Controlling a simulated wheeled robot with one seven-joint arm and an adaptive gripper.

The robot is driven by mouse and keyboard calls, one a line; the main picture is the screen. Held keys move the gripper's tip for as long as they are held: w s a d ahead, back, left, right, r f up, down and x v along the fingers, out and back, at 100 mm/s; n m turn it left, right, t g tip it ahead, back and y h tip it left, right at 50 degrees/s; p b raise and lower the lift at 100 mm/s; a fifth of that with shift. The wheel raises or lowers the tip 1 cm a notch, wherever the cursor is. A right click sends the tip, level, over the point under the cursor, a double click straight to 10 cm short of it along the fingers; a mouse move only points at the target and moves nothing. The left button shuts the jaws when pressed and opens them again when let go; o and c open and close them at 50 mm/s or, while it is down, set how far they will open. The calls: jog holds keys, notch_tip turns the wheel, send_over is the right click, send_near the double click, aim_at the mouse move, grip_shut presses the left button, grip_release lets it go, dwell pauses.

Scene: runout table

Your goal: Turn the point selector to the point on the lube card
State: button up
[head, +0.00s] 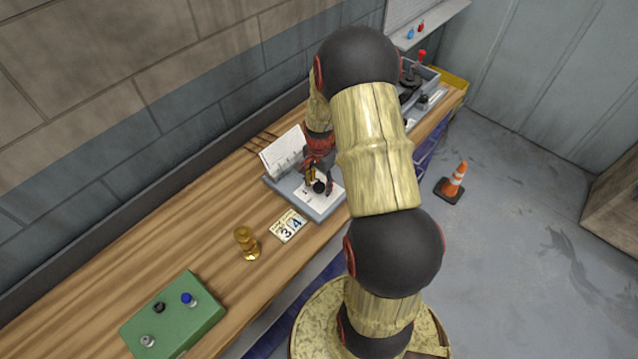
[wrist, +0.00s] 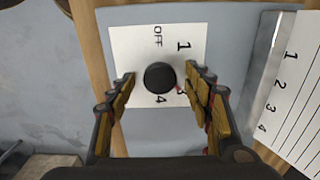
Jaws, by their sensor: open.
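The point selector is a black round knob (wrist: 159,77) on a white dial plate (wrist: 130,48), with OFF, 1 and 4 readable around it. In the head view the selector unit (head: 326,211) sits on the bench under my gripper (head: 320,184). The lube card (head: 288,226) lies flat in front of it, showing a large 3 and 4; its small print is unreadable.
A white ruled sheet numbered 1 to 4 (wrist: 292,95) stands beside the dial. On the wooden bench (head: 130,258) are a brass piece (head: 247,243) and a green box (head: 175,318) with knobs. An orange cone (head: 454,180) stands on the floor.

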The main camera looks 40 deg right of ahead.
aim_at(319, 186)
notch_tip(319, 186, up, 12)
dwell(0.6)
dwell(0.5)
jog(key=s+a+r+n+t+b, duration=0.2)
jog(key=s+a+r+n+b, duration=0.2)
jog(key=a, duration=0.5)
jog(key=s+a+r+n+t+b, duration=0.1)
jog(key=s+a+r+n+b, duration=0.2)
jog(key=s+a+n, duration=0.3)
jog(key=s+a+r+n+t+b, duration=0.2)
jog(key=s+a+r+n+b, duration=0.2)
jog(key=a+n, duration=0.3)
jog(key=s+a+b, duration=0.1)
jog(key=a, duration=0.4)
jog(key=shift+r+t, duration=0.3)
